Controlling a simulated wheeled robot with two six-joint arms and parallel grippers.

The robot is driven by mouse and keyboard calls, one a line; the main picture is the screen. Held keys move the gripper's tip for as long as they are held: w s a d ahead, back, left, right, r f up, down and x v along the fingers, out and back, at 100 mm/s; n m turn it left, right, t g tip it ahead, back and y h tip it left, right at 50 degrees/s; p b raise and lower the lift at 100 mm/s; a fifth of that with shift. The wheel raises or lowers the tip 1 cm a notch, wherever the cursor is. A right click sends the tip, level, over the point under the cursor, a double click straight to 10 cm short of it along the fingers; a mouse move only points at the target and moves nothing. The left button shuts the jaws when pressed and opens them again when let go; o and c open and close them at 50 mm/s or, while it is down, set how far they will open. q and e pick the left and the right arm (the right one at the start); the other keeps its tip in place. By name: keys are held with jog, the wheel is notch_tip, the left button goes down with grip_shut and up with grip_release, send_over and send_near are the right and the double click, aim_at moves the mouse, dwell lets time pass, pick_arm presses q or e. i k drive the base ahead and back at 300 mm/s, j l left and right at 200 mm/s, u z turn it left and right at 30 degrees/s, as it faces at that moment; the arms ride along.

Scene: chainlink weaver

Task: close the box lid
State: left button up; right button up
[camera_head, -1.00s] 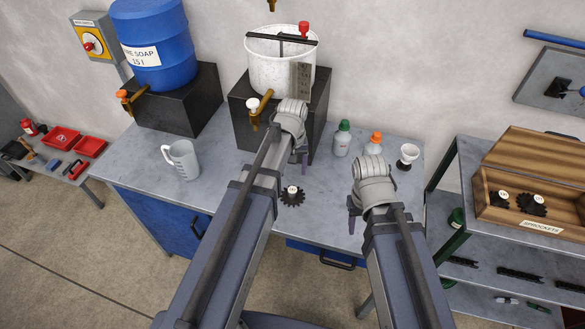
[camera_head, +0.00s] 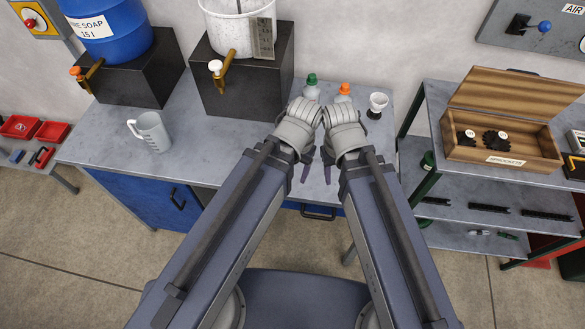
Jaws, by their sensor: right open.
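The wooden box (camera_head: 508,161) marked SPROCKETS stands on the shelf unit at the right. Its lid (camera_head: 517,97) is open and leans back. Dark sprockets with white hubs (camera_head: 494,136) lie inside. My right gripper (camera_head: 328,167) is over the workbench, well to the left of the box, open and empty. My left gripper (camera_head: 306,166) is close beside it, pointing down; only a finger shows, so its opening is unclear. Neither gripper touches the box or lid.
A gap separates bench and shelf unit (camera_head: 455,182). A wall panel (camera_head: 500,35) hangs above the box.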

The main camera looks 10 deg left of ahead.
aim_at(516, 93)
jog(key=z, duration=1.45)
jog(key=k+j+z, duration=0.2)
jog(key=k+z, duration=0.15)
